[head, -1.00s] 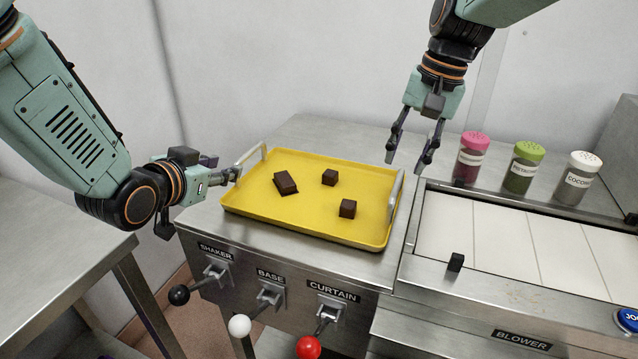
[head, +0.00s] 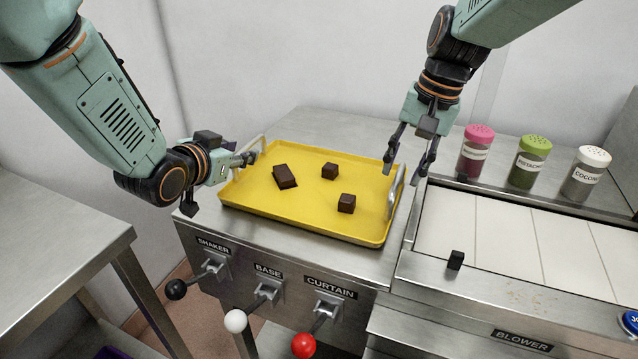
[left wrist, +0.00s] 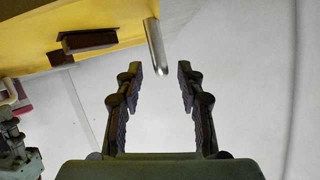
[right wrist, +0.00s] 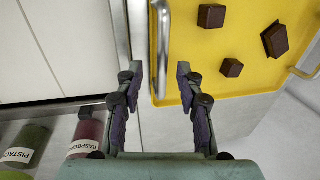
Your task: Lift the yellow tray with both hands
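The yellow tray (head: 290,213) lies flat on the steel counter with three dark chocolates on it and a metal handle at each end. My left gripper (head: 252,157) is at the tray's left handle (head: 250,152). In the left wrist view my left gripper (left wrist: 160,85) is open, with the handle end (left wrist: 157,48) just beyond the fingertips, not between them. My right gripper (head: 405,168) is open above the right handle (head: 396,190).
Pink, green and white shakers (head: 529,161) stand behind the white conveyor (head: 500,235) on the right. A small black block (head: 456,260) sits on the conveyor's near edge. Levers with black, white and red knobs (head: 304,345) stick out from the counter front.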

